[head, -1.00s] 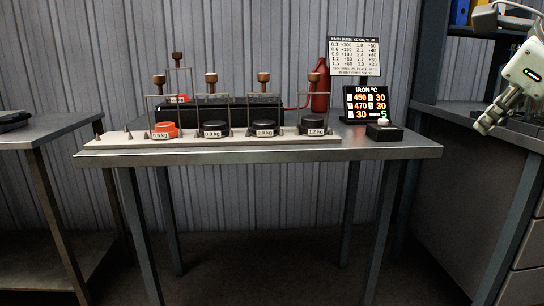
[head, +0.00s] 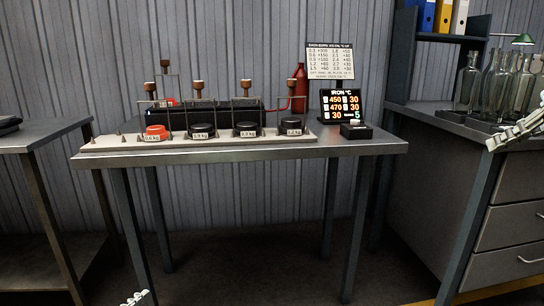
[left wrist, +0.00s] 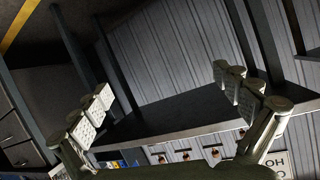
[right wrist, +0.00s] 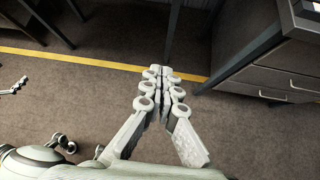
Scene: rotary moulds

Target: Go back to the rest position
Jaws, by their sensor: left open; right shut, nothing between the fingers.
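My right gripper (head: 503,136) is at the right edge of the head view, in front of the right-hand bench. In the right wrist view it (right wrist: 160,72) is shut and empty, fingertips together above bare floor. My left gripper shows only as a small tip (head: 138,298) at the bottom edge of the head view. In the left wrist view it (left wrist: 168,92) is open with its fingers wide apart and nothing between them. Neither gripper touches anything that I can see.
The middle table (head: 350,148) bears a pale rack (head: 105,144) with an orange and several black weights, a red bottle (head: 300,88) and a lit iron display (head: 341,104). Glass bottles (head: 490,80) stand on the right bench (head: 425,115). Open floor (head: 240,265) lies below the table.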

